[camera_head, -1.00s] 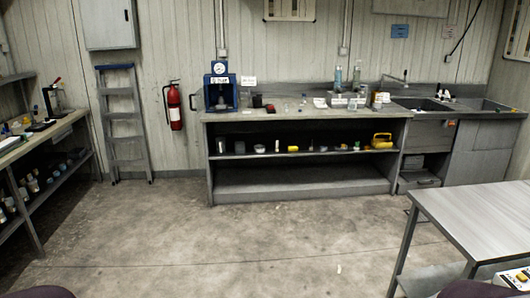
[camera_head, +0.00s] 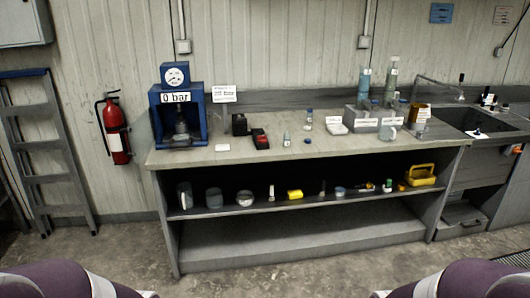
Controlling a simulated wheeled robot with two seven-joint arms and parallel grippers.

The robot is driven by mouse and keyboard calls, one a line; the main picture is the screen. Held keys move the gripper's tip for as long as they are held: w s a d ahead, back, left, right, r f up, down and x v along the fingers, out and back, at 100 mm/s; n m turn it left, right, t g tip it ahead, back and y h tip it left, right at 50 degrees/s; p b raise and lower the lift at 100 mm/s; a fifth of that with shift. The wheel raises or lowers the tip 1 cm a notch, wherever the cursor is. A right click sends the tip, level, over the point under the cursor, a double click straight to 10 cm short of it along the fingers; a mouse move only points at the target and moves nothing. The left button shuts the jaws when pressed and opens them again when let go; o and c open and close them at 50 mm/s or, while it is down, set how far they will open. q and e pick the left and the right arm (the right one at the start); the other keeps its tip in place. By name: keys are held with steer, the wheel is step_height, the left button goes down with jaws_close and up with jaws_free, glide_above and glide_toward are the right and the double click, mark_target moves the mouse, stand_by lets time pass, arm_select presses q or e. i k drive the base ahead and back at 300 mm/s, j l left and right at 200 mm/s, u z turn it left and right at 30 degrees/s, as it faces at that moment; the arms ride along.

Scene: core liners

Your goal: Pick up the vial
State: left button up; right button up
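A small clear vial (camera_head: 309,120) with a blue top appears to stand upright on the grey counter (camera_head: 240,150), towards the back and right of its middle. A slim pale item (camera_head: 286,139) and a small dark blue piece (camera_head: 307,141) are in front of it; they are too small to identify surely. Neither gripper is in view. Only purple and white parts of my own arms show at the bottom left and bottom right, well short of the counter.
A blue press (camera_head: 179,108) reading "0 bar" stands at the counter's left. A red and black device (camera_head: 260,138) is left of the vial; grey holders with bottles (camera_head: 364,87) are right. Several small items line the shelf (camera_head: 225,208). A fire extinguisher (camera_head: 116,132) hangs left.

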mark_target(287, 138)
steer(key=i+j+z, duration=0.2)
steer(key=i, duration=0.4)
steer(key=i+l+u, duration=0.15)
steer(key=i+l, duration=0.3)
steer(key=i, duration=0.2)
steer(key=i+l+u, duration=0.1)
steer(key=i+l, duration=0.45)
steer(key=i+l+u, duration=0.15)
steer(key=i+l, duration=0.45)
steer(key=i+l+u, duration=0.1)
steer(key=i+l, duration=0.45)
steer(key=i+l+u, duration=0.15)
steer(key=i+l, duration=0.4)
steer(key=l, duration=0.25)
